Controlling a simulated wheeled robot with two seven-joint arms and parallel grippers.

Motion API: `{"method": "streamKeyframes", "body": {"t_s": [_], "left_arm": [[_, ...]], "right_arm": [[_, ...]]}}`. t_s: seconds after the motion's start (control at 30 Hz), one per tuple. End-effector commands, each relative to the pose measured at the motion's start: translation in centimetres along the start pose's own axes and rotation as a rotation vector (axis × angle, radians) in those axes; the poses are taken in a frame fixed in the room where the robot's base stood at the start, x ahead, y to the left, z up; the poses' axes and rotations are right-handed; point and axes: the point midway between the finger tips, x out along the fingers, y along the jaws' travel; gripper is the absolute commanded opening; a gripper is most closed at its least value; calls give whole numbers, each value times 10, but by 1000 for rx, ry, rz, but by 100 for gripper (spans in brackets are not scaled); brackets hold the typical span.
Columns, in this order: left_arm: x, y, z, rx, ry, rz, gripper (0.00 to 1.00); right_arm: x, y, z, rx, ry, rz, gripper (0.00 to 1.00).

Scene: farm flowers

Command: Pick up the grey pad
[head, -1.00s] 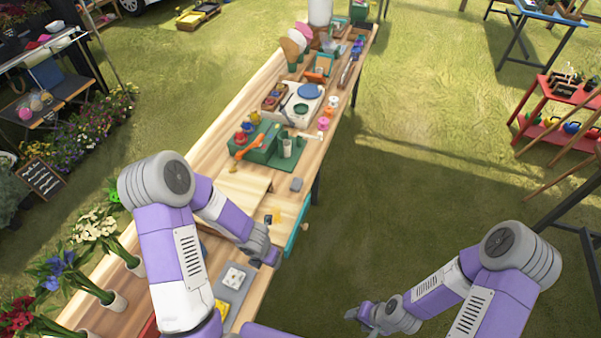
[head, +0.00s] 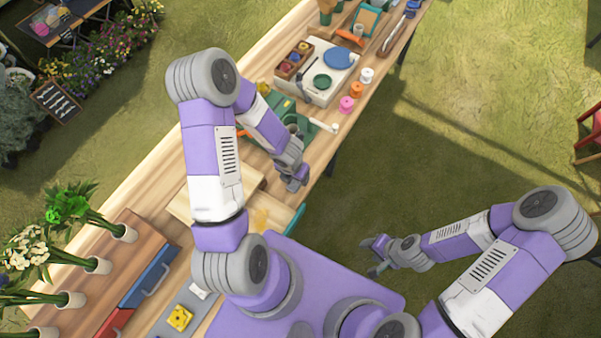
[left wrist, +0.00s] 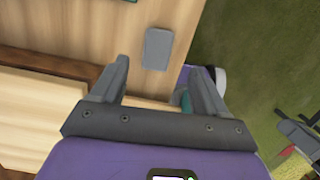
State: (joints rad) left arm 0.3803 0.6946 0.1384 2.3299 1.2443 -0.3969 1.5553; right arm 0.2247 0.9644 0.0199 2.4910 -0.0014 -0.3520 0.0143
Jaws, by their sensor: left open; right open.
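The grey pad (left wrist: 157,48) is a small flat rounded rectangle. It lies on the wooden table near its edge, seen in the left wrist view just beyond and between my left fingertips. My left gripper (left wrist: 158,66) is open and empty, above the table, with the pad apart from its fingers. In the head view my left gripper (head: 295,180) is over the table's right edge, and I cannot make out the pad there. My right gripper (head: 376,256) is open and empty over the grass, away from the table.
The long wooden table (head: 165,185) holds a white stove-like box (head: 318,75), coloured spools (head: 347,104) and a grey tray (head: 205,308) with a yellow piece (head: 180,318). Potted flowers (head: 68,206) line the lower left. The grass (head: 450,110) right of the table is open.

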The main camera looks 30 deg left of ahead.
Motion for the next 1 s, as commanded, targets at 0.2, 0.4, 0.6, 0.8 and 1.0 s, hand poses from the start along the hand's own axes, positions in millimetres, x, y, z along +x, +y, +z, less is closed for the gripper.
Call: {"method": "streamKeyframes", "body": {"t_s": [0.2, 0.4, 0.6, 0.8, 1.0], "left_arm": [[28, 1, -1, -1, 3, -2, 74], [57, 3, 0, 1, 2, -1, 74], [66, 4, 0, 1, 1, -1, 74], [65, 4, 0, 2, 1, 0, 68], [65, 4, 0, 2, 1, 0, 38]], "right_arm": [[8, 3, 0, 1, -1, 0, 52], [12, 5, -1, 0, 0, 0, 52], [13, 5, -1, 0, 0, 0, 52], [12, 5, -1, 0, 0, 0, 52], [12, 5, -1, 0, 0, 0, 52]]}}
